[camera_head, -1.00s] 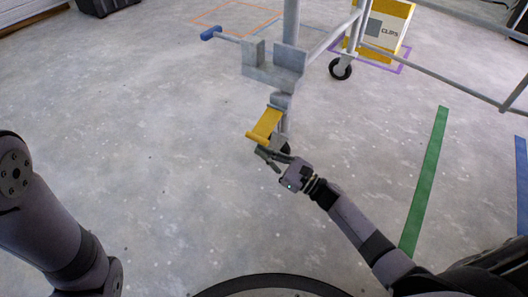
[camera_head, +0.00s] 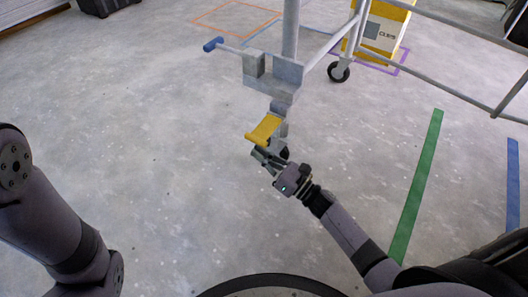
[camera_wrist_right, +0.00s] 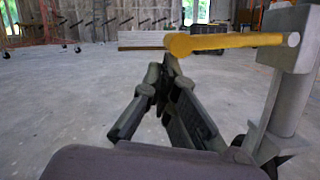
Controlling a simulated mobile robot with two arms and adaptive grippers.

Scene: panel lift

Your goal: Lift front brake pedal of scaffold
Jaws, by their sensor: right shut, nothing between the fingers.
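The yellow brake pedal (camera_head: 264,130) sticks out from the scaffold's front caster, below the grey scaffold frame (camera_head: 273,82). My right gripper (camera_head: 258,153) is just below and in front of the pedal, shut and empty. In the right wrist view the gripper's fingertips (camera_wrist_right: 168,62) meet just under the yellow pedal bar (camera_wrist_right: 225,42). Whether they touch it I cannot tell. The caster wheel (camera_head: 284,153) is mostly hidden behind the gripper. My left gripper is out of view; only my left arm shows at the left edge.
A blue-ended lever (camera_head: 212,44) sticks out at the scaffold's upper left. Another caster (camera_head: 339,71) stands behind, near a yellow box marked CLIPS (camera_head: 381,32). Green tape (camera_head: 419,180) and blue tape (camera_head: 513,180) mark the floor at right. The floor left of the pedal is clear.

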